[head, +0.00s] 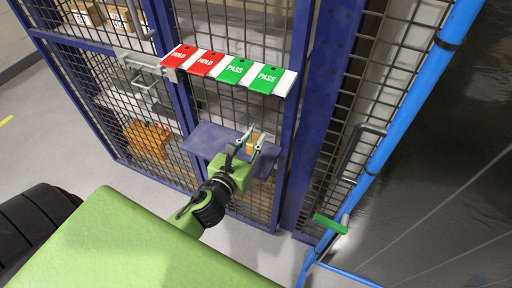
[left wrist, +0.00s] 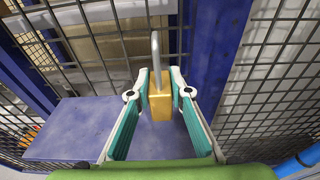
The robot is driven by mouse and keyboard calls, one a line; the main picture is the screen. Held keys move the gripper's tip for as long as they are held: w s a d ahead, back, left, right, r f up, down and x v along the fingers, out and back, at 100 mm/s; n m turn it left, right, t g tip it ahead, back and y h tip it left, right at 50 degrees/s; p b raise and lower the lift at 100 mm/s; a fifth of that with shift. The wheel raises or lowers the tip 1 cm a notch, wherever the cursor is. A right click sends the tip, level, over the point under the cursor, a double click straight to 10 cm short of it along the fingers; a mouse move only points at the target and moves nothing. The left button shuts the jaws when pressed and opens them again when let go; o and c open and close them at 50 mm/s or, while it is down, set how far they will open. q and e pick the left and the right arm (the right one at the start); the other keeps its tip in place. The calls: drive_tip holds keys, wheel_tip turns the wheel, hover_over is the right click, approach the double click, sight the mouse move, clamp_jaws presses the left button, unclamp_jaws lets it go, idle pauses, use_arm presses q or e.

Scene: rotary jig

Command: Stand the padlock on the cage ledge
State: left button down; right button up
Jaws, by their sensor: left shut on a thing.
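The padlock (left wrist: 160,103) has a yellow-gold body and a grey shackle pointing up. My left gripper (left wrist: 160,92) is shut on its body, with one fingertip on each side. In the head view the gripper (head: 255,143) is at the right part of the ledge, and a little of the padlock (head: 254,138) shows between the fingers. The cage ledge (head: 208,138) is a flat blue-purple plate on the cage front; it also shows in the left wrist view (left wrist: 75,128). I cannot tell whether the padlock's bottom touches the ledge. My right gripper is not in view.
The blue-framed mesh cage stands behind the ledge. Above the ledge a white strip (head: 287,84) carries red HOLD and green PASS tags. A blue pipe (head: 403,122) and a green handle (head: 330,224) are at the right. The ledge's left part is bare.

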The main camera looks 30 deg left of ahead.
use_arm(q)
drive_tip(key=shift+w+d+f, duration=0.15)
drive_tip(key=shift+w+f, duration=0.3)
drive_tip(key=shift+w+d+f+b, duration=0.1)
drive_tip(key=shift+f+b, duration=0.25)
drive_tip(key=shift+f, duration=1.35)
drive_tip(key=shift+f, duration=0.15)
drive_tip(key=c, duration=1.8)
unclamp_jaws()
drive_tip(key=shift+c, duration=0.2)
